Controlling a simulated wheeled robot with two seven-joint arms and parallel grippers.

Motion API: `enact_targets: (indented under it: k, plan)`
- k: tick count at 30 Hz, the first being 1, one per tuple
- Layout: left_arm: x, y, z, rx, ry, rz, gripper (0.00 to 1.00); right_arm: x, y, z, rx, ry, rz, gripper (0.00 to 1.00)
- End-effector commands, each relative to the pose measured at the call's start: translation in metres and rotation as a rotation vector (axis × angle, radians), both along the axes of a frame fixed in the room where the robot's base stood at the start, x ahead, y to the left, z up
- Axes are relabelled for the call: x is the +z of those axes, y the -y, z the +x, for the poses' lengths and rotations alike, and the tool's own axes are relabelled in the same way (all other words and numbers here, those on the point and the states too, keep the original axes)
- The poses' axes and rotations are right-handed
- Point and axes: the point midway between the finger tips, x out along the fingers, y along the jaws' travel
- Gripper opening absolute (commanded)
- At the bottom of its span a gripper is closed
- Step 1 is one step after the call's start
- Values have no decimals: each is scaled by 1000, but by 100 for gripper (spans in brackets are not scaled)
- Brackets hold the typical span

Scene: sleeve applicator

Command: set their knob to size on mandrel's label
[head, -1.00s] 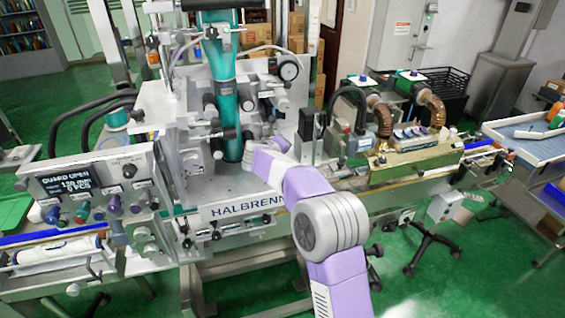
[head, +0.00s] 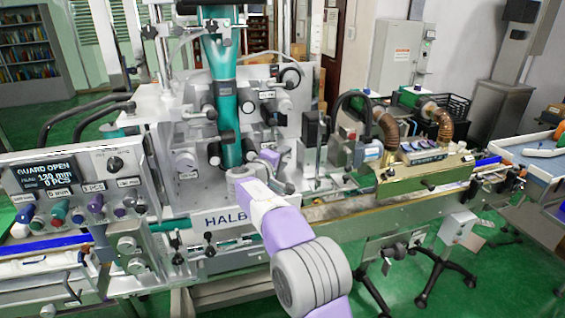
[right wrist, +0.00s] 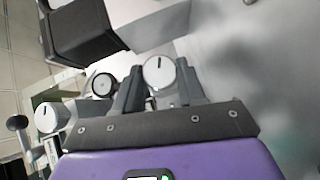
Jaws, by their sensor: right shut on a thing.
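A teal vertical column (head: 228,105), apparently the mandrel with its sleeve, stands in the middle of the pale machine in the head view. I cannot read a size on it. My right gripper (head: 281,152) is in front of the machine, low and to the right of the column. In the right wrist view my right gripper (right wrist: 158,88) is shut on a round knob (right wrist: 158,71), with one finger at each side. The knob has a pale face with a dark pointer line. In the head view the hand hides this knob. My left gripper is not in view.
Another dial (right wrist: 102,84) and a pale knob (right wrist: 46,117) are left of the held knob. The control panel display (head: 45,177) reads "GUARD OPEN" and "120 mm", above several coloured knobs. A brass-coloured unit (head: 425,172) sits over the conveyor at the right.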

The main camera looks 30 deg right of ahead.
Motion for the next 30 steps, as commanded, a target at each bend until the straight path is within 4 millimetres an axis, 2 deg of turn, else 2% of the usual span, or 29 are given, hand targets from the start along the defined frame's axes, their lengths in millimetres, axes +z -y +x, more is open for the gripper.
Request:
enact_targets:
  k: [11,12,16,25,30]
  plan:
    - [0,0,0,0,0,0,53,0,0,0,1,-2,-5,9]
    - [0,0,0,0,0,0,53,0,0,0,1,-2,-5,44]
    - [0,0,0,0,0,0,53,0,0,0,1,-1,-4,64]
    - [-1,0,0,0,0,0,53,0,-1,0,1,-1,-3,65]
    - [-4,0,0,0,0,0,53,3,-18,-10,5,1,-2,65]
